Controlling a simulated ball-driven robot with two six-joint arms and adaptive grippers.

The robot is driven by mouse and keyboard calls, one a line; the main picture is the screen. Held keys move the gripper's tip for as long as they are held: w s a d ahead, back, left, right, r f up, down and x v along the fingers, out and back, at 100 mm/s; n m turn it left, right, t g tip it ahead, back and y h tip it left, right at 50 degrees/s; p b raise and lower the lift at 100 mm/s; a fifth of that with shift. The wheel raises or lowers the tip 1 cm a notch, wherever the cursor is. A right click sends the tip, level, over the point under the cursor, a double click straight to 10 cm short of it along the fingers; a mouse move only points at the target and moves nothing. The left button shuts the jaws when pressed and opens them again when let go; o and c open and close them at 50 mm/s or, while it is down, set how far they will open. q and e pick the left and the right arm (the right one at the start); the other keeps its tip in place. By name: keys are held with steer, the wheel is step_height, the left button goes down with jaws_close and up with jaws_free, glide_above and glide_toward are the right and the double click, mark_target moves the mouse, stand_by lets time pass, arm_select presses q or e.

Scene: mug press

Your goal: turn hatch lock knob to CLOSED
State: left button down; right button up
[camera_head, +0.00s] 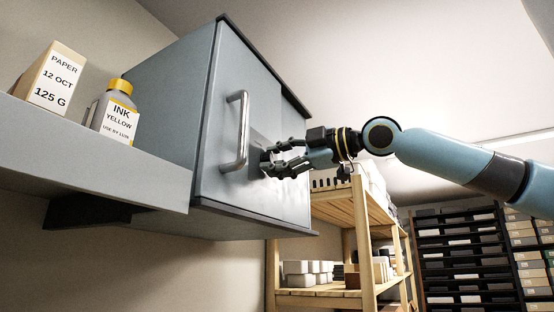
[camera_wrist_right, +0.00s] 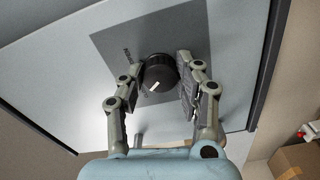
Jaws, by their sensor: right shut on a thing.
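The hatch lock knob (camera_wrist_right: 158,74) is round and black with a white pointer mark. It sits on a darker grey plate (camera_wrist_right: 193,25) on the hatch door. In the right wrist view the pointer slants toward the lower left. In the head view the fingers largely hide the knob. My left gripper is not in view.
The blue-grey cabinet (camera_head: 170,130) has a vertical metal handle (camera_head: 241,130) just left of the knob. A shelf (camera_head: 90,150) at left holds a paper box (camera_head: 50,78) and a yellow-capped ink bottle (camera_head: 117,112). A wooden rack (camera_head: 362,230) stands below right.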

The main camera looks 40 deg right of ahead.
steer(key=shift+n, duration=0.4)
steer(key=o, duration=1.1)
steer(key=shift+o, duration=0.2)
